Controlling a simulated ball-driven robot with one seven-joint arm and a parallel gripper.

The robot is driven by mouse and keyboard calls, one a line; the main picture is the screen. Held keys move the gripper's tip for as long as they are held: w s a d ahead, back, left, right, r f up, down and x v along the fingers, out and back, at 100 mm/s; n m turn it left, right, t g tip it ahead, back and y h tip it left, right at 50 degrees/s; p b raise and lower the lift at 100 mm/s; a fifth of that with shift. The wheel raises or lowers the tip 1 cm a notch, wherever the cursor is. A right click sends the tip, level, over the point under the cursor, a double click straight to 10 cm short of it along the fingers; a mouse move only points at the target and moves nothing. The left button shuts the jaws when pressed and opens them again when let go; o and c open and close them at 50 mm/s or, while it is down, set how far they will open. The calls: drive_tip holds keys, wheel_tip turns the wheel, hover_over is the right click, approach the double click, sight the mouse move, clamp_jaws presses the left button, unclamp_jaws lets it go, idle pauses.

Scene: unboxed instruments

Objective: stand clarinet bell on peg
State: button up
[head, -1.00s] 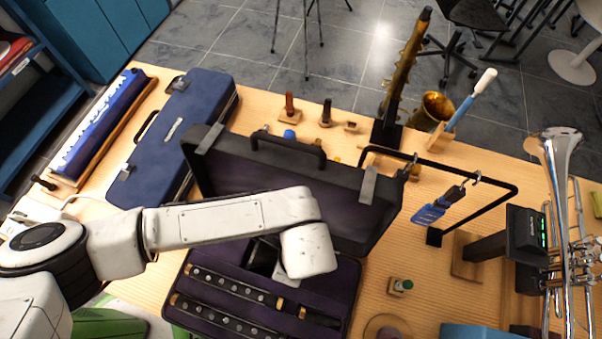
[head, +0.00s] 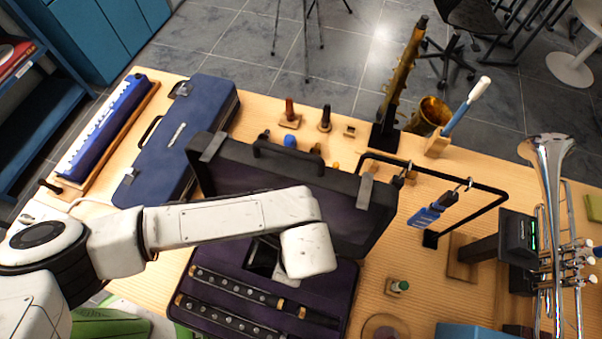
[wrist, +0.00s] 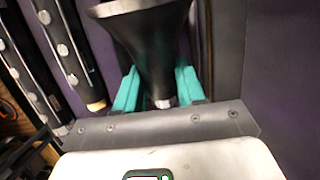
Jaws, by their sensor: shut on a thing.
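The clarinet bell (wrist: 155,45) is a black flared piece in the wrist view, with its wide mouth at the top and its narrow end towards my gripper. The two teal fingers of my gripper (wrist: 157,85) are shut on it, one on each side. In the head view my own arm hides the fingers and most of the bell, above the open case (head: 348,285). A round wooden base (head: 372,322) lies at the bottom edge of the head view, right of the case. I cannot tell for sure whether it carries the peg.
Dark clarinet sections (head: 235,287) lie in the case's purple lining. The raised case lid (head: 300,200) stands behind my gripper. A small green-topped stand (head: 398,287) is to the right, then a trumpet (head: 550,200). A hanging rack (head: 487,188) stands behind. Some table between is bare.

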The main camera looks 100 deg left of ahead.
drive_tip(key=shift+s+p+v, duration=0.15)
drive_tip(key=shift+p+v, duration=0.4)
drive_tip(key=shift+v, duration=0.05)
drive_tip(key=shift+s+p+v, duration=0.15)
drive_tip(key=shift+p+v, duration=0.4)
drive_tip(key=shift+r, duration=0.1)
drive_tip(key=shift+r, duration=0.1)
